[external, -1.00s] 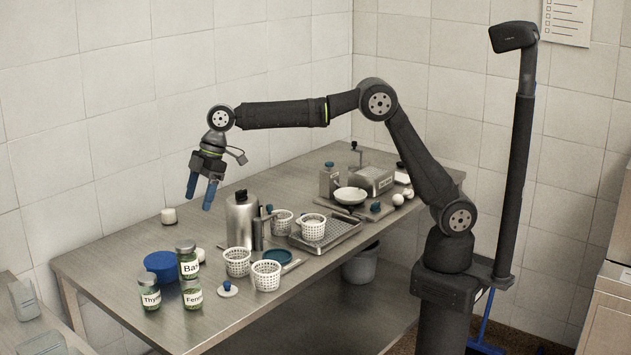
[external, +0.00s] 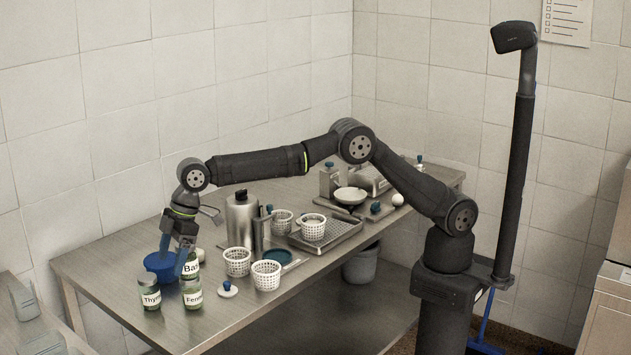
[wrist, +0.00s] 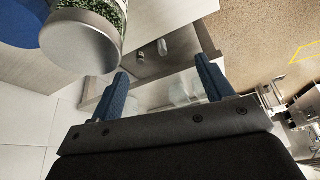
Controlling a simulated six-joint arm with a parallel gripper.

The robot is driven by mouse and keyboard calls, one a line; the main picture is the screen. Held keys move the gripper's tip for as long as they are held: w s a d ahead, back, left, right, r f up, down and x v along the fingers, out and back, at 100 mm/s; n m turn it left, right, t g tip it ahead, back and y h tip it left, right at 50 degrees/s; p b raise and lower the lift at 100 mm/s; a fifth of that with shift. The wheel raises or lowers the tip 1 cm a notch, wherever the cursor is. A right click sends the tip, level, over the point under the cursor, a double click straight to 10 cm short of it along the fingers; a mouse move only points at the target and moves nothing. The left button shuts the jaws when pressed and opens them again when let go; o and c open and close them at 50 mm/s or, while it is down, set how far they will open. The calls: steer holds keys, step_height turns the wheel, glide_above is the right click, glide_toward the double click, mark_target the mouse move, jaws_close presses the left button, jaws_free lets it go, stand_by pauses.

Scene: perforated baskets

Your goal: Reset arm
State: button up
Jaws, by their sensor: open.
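My gripper (external: 174,255) is low over the far left end of the table, fingers pointing down, beside the blue bowl (external: 158,262) and the herb jars. Its two blue fingers (wrist: 163,82) are apart with nothing held between them in the wrist view. The "Bas..." jar (external: 192,268) stands close by, partly covered by a finger. The Thyme jar (external: 150,295) and Fennel jar (external: 192,297) stand in front. In the wrist view a lidded jar of green herbs (wrist: 82,38) is at upper left, outside the fingers. Whether a finger touches a jar or the bowl cannot be told.
White perforated baskets (external: 266,276) stand mid-table, one on a metal tray (external: 338,240). A tall metal canister (external: 241,222) stands behind them. A pan (external: 350,196) and other items fill the far right. The table's front left (external: 185,328) is bare.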

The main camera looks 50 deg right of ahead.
steer(key=s+a+f, duration=0.1)
steer(key=f, duration=0.3)
steer(key=s+a+f, duration=0.1)
steer(key=f, duration=0.3)
steer(key=s+a+f, duration=0.1)
steer(key=f, duration=0.3)
steer(key=shift+a+f, duration=0.25)
steer(key=shift+a, duration=0.15)
steer(key=shift+o, duration=0.5)
